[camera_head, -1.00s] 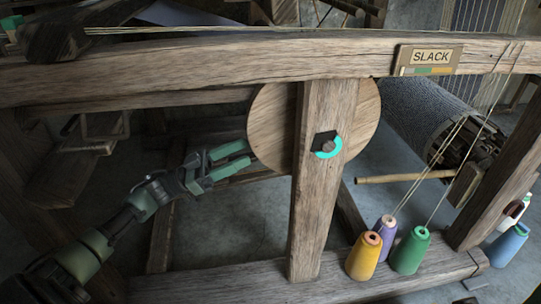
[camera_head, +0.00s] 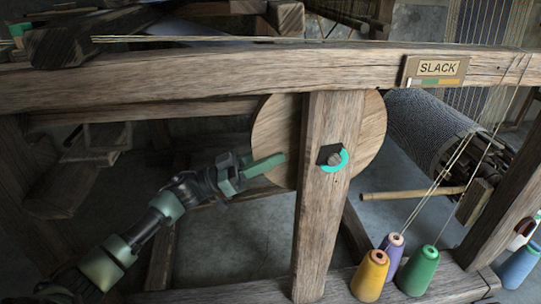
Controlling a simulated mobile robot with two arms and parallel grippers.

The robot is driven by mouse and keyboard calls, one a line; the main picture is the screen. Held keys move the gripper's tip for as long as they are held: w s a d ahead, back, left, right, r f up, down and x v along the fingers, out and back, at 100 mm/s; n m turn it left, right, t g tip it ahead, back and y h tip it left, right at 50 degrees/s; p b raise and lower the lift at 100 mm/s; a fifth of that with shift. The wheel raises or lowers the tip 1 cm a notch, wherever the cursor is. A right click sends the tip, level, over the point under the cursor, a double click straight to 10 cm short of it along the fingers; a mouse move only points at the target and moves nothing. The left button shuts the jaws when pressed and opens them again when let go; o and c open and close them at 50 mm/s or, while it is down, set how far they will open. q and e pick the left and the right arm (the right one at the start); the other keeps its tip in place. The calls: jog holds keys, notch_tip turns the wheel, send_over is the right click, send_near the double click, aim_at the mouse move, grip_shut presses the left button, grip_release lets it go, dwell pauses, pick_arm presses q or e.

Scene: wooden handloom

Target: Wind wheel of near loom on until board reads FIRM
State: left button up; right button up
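The wheel (camera_head: 361,125) is a pale wooden disc behind an upright post (camera_head: 321,220) of the near loom. A dark hub with a cyan ring (camera_head: 338,163) sits on the post in front of it. The board (camera_head: 437,69) on the top beam reads SLACK, with a coloured strip under the word. My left gripper (camera_head: 268,165) reaches the wheel's left edge; a green finger overlaps the rim in the picture. The other finger is not clearly seen, so its opening and any contact cannot be told. My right gripper is out of view.
Yellow (camera_head: 370,277), purple (camera_head: 392,257) and green (camera_head: 418,270) thread cones stand on the lower beam, right of the post, with threads rising from them. A wooden stick (camera_head: 405,194) juts out below the cloth roll (camera_head: 425,128). A blue cone (camera_head: 519,267) stands at far right.

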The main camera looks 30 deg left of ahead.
pick_arm(q)
grip_shut()
jog(key=shift+f, duration=0.1)
dwell(1.0)
